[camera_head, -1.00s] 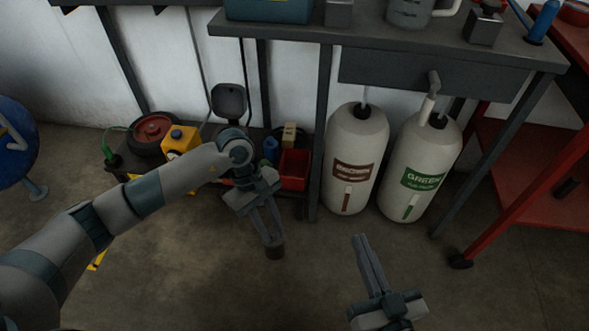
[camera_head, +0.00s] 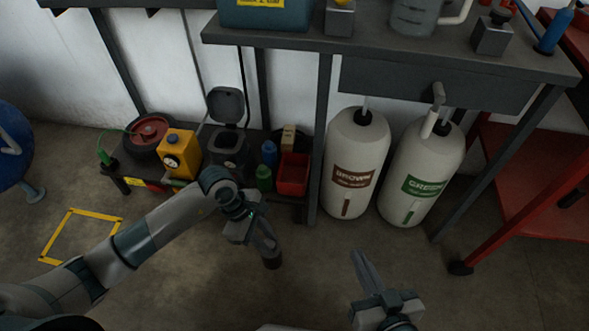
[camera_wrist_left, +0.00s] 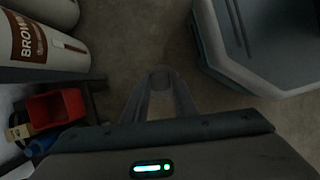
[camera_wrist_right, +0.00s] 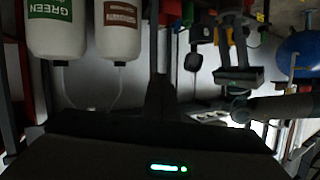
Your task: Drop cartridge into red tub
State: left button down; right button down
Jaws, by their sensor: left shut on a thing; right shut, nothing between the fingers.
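My left gripper (camera_head: 268,247) is shut on a dark, short cylindrical cartridge (camera_head: 272,260) and holds it above the floor, in front of the low shelf. In the left wrist view the cartridge (camera_wrist_left: 160,76) sits between the fingertips. The red tub (camera_head: 293,174) stands on the low shelf under the bench, behind and to the right of my left gripper. It also shows in the left wrist view (camera_wrist_left: 56,108), at the left. My right gripper (camera_head: 362,262) is shut and empty over the floor, in front of the white tanks.
Green (camera_head: 264,178) and blue (camera_head: 269,153) bottles stand beside the tub, with a black open-lidded bin (camera_head: 228,150) and yellow canister (camera_head: 180,153) further left. A bench leg (camera_head: 319,140) and brown-labelled tank (camera_head: 355,165) stand right of the tub. The front floor is clear.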

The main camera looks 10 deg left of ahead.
aim_at(289, 179)
jog(key=i, duration=1.3)
